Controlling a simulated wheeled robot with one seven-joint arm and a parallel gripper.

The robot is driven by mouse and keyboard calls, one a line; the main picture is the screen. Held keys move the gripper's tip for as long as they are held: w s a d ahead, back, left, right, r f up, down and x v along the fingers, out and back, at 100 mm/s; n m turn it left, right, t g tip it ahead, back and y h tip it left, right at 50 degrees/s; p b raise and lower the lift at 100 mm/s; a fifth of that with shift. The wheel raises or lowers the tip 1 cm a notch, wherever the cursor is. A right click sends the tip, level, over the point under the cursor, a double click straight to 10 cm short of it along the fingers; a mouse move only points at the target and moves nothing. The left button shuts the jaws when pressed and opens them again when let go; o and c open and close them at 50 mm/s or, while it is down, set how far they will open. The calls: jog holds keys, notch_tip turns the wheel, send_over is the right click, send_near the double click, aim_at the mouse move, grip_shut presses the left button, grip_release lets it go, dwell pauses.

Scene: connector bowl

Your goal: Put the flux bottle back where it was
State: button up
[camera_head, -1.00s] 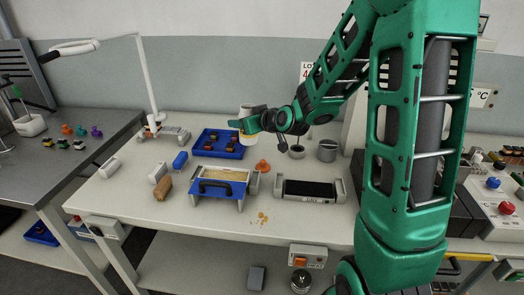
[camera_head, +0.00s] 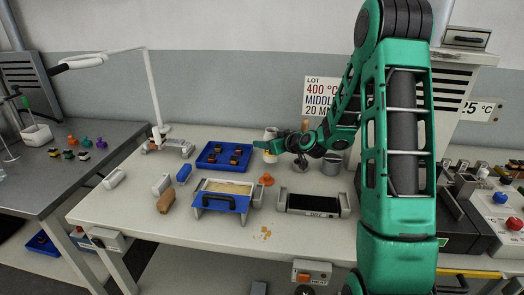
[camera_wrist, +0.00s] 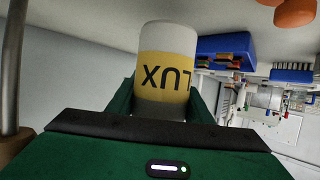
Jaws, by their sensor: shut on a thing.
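The flux bottle is white with a yellow label; it shows in the head view (camera_head: 271,133), upright, and large in the wrist view (camera_wrist: 167,45), where the label's letters are upside down. My gripper (camera_head: 270,147) is shut on it around its middle; the two green fingers stand on either side of the bottle in the wrist view (camera_wrist: 165,100). The bottle is at the back of the white table (camera_head: 130,210), right of the blue parts tray (camera_head: 203,163). I cannot tell whether its base touches the table.
An orange item (camera_head: 266,179) stands in front of the bottle. A grey metal cup (camera_head: 332,164) stands to the right, with a brown-handled item (camera_head: 305,124) near my wrist.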

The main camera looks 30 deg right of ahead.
notch_tip(320, 180, down, 3)
jog(key=shift+r, duration=0.1)
jog(key=o, duration=1.3)
